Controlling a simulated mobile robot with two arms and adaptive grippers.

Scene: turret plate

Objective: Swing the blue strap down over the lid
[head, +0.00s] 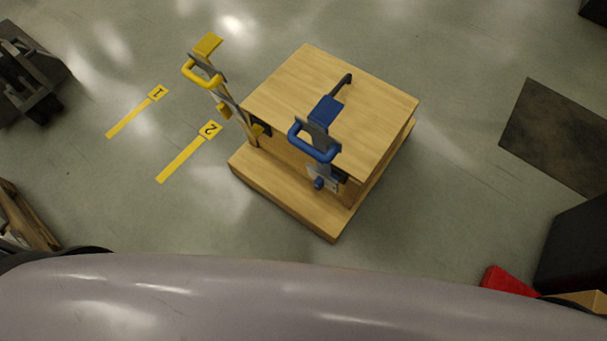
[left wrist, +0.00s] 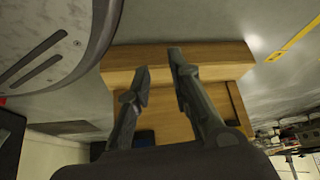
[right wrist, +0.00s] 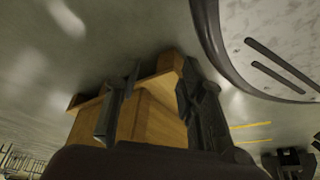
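The wooden box with its flat wooden lid (head: 300,85) stands on a wider wooden base (head: 290,198). The blue strap (head: 325,110), with a blue loop handle, rises from the front right side and overlaps the lid's front edge in the head view; I cannot tell whether it touches the lid. A dark hooked piece (head: 345,83) shows beyond its tip. The yellow strap (head: 203,75) stands up and out at the box's left. My left gripper (left wrist: 158,65) and right gripper (right wrist: 160,68) are open and empty, apart from the box, and out of the head view.
Yellow floor strips marked 1 (head: 137,112) and 2 (head: 188,152) lie left of the box. A dark device (head: 30,75) is at far left. A dark mat (head: 560,135) and black block (head: 575,250) are at right. Floor around the box is mostly clear.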

